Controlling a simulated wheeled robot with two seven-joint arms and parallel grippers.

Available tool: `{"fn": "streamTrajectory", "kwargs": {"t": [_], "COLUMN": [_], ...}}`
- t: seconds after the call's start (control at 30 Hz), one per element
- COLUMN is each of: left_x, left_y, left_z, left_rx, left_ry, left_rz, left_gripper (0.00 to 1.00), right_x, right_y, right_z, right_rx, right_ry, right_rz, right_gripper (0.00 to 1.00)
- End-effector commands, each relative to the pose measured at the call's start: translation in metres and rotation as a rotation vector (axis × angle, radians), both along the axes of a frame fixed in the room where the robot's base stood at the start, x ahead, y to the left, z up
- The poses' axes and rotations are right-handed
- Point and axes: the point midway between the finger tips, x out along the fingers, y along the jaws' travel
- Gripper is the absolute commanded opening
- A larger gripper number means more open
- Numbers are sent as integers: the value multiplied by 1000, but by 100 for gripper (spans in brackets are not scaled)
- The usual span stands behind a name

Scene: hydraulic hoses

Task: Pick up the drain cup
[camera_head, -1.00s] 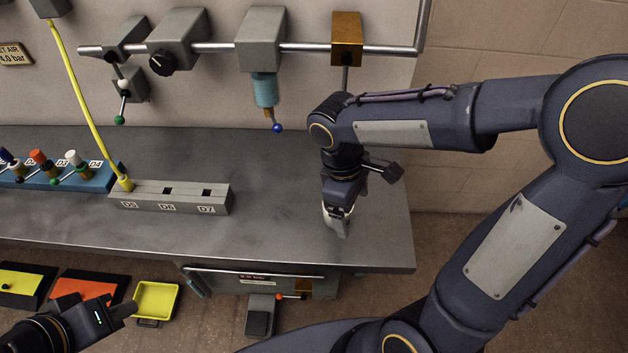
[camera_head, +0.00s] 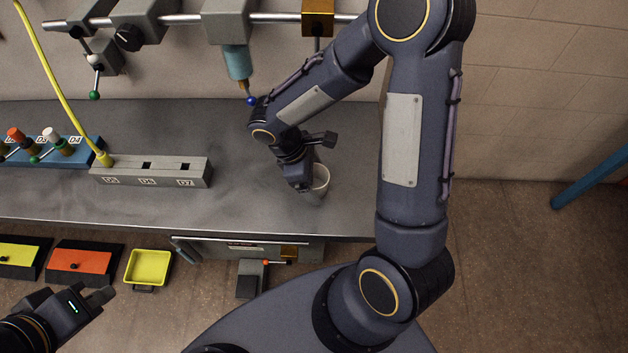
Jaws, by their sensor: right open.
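The drain cup (camera_head: 322,177), a small pale cup, stands on the grey bench near its right front part. It is partly hidden by my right gripper. My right gripper (camera_head: 304,188) points down just to the left of the cup, close beside it. It is open, with nothing visible between its fingers; whether it touches the cup I cannot tell. My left gripper (camera_head: 104,297) is low at the left, in front of the bench and far from the cup. Its finger gap is not clear.
A grey block with labelled sockets (camera_head: 150,171) sits on the bench left of the cup.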

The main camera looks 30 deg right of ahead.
Motion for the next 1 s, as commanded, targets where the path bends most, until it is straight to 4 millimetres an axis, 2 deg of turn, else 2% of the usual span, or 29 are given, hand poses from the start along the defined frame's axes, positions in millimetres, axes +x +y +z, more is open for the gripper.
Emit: {"fn": "streamTrajectory", "kwargs": {"t": [0.23, 0.6, 0.87, 1.0], "left_x": [0, 0, 0, 0], "left_y": [0, 0, 0, 0], "left_z": [0, 0, 0, -3], "left_rx": [0, 0, 0, 0], "left_ry": [0, 0, 0, 0], "left_rz": [0, 0, 0, 0], "left_gripper": [0, 0, 0, 0], "right_x": [-1, -1, 0, 0], "right_y": [-1, -1, -1, -1], "right_z": [-2, -2, -1, 7], "right_rx": [0, 0, -1, -1], "right_ry": [0, 0, -1, -3], "right_rz": [0, 0, -1, 1], "right_gripper": [87, 39, 39, 39]}}
